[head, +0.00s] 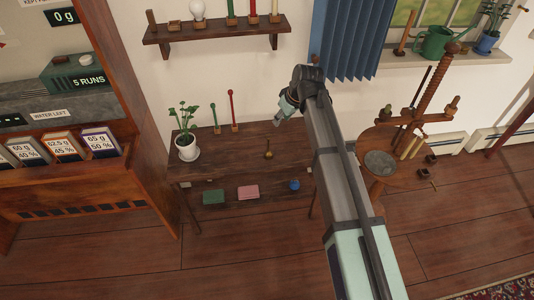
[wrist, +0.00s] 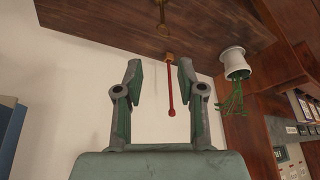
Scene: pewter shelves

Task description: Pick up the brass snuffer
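The small brass object that looks like the snuffer (head: 268,153) stands on the dark wooden table, right of the middle. Its details are too small to tell. A brass piece, apparently the same one, shows at the top edge of the wrist view (wrist: 162,16), partly cut off. My gripper (head: 284,112) is above the back right part of the table, near the wall, apart from the brass object. In the wrist view my gripper (wrist: 160,66) is open, with nothing between its fingers.
On the table (head: 210,168) stand a potted plant (head: 187,148), a green stick (head: 214,117) and a red stick (head: 233,110). The red stick (wrist: 170,90) shows beyond my fingers. A round table (head: 410,180) stands right.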

